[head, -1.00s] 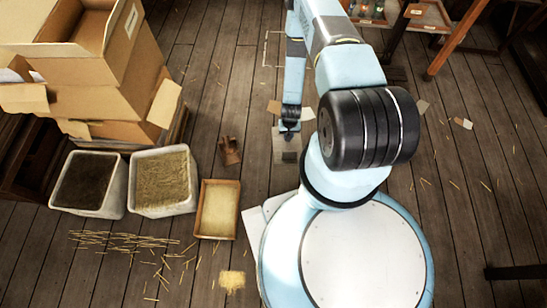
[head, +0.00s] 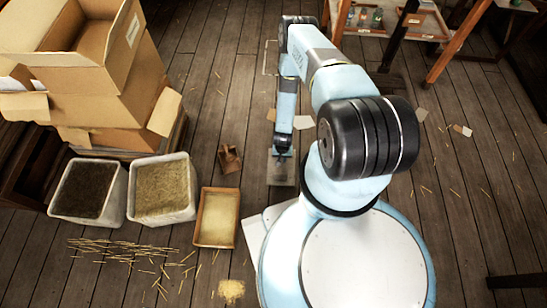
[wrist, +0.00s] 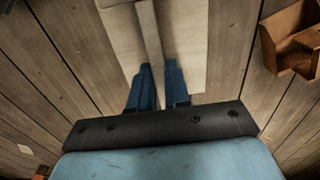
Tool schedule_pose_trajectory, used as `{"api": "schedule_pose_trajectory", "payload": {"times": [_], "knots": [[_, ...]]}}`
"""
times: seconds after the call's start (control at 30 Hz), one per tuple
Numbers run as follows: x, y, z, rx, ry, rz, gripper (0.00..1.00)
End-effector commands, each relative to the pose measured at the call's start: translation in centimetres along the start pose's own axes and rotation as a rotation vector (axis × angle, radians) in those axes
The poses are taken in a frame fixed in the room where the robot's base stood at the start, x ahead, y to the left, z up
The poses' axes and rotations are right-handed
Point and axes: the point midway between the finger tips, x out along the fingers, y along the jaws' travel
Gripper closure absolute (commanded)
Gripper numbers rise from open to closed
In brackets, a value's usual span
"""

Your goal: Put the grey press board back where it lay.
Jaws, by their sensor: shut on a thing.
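The grey press board (head: 282,175) is a flat pale rectangle just in front of my base in the head view. It also fills the upper middle of the wrist view (wrist: 188,45), where a narrow raised bar runs along its middle. My gripper (head: 283,153) is above the board and shut on the bar. In the wrist view the blue fingers (wrist: 159,82) stand on either side of the bar's near end. I cannot tell whether the board touches the floor.
A small brown wooden holder (head: 229,158) stands left of the board. A shallow tray (head: 234,220), two bins (head: 164,188) and stacked cartons (head: 108,95) are farther left. A pale outline (head: 269,57) marks the floor beyond. Plank floor around the board is mostly clear.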

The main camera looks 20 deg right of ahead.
Motion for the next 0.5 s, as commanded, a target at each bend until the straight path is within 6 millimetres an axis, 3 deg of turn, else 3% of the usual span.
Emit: {"api": "schedule_pose_trajectory", "payload": {"times": [0.13,0.5], "knots": [[1.3,-1.6,-2.6,-0.002,0.003,-0.001,1.0],[6.1,-3.5,-5.9,-0.002,0.0,0.0,1.0]]}}
